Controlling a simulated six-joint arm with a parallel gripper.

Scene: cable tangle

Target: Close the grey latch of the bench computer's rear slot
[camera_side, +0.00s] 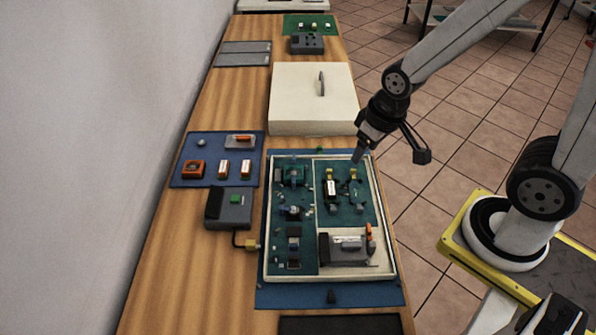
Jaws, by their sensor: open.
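The bench computer (377,272) is an open cream-framed case on a blue mat, with green boards inside. On its upper right board, a slot area shows small yellow parts (328,173) at the far end and small grey parts (359,208) at the near end. A white-labelled module (331,188) stands there. I cannot tell which small part is the rear slot's grey latch, or whether it is closed. My gripper (391,156) is open and empty, fingers spread wide. One finger appears over the case's far right corner; the other hangs right of the bench.
A cream lid (297,125) with a handle lies behind the case. A blue mat (212,178) with orange and white parts lies to the left. A grey box (229,208) has a cable running to a yellow plug (251,245) by the case. Bare wood (190,265) is at the near left.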

